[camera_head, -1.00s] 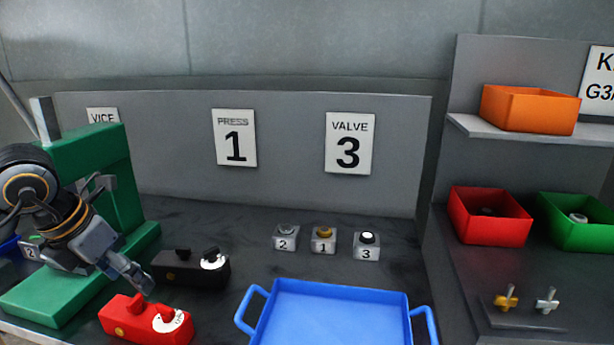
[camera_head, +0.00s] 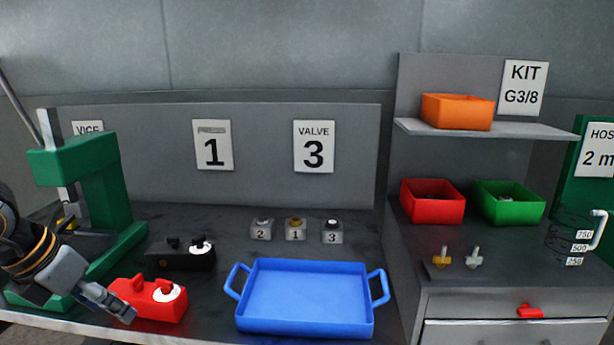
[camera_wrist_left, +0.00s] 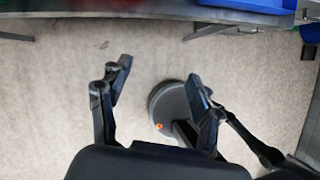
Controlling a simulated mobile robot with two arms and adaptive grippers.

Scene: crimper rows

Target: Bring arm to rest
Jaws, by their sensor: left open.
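My right gripper is not in view.
Shelves at right hold an orange bin (camera_head: 457,112), a red bin (camera_head: 432,208) and a green bin (camera_head: 510,210).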

